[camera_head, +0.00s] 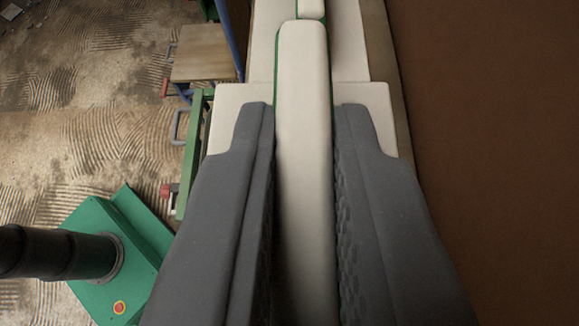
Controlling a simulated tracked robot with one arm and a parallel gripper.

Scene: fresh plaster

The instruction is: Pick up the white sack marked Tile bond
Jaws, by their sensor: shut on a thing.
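A white sack (303,60) with green edges stands narrow side up in the camera view. My gripper (303,125) has its two grey fingers on either side of the sack, shut on it. The sack runs from between the fingers out past the fingertips. Its broad faces are hidden, so no Tile bond marking shows. I cannot tell whether the sack is clear of what lies beneath it.
Pale surfaces (352,50) lie beyond and beside the sack. A brown wall (490,150) rises close on the right. On the left are a green frame (192,150), a wooden-topped stand (202,53) and a green machine with a black hose (120,255).

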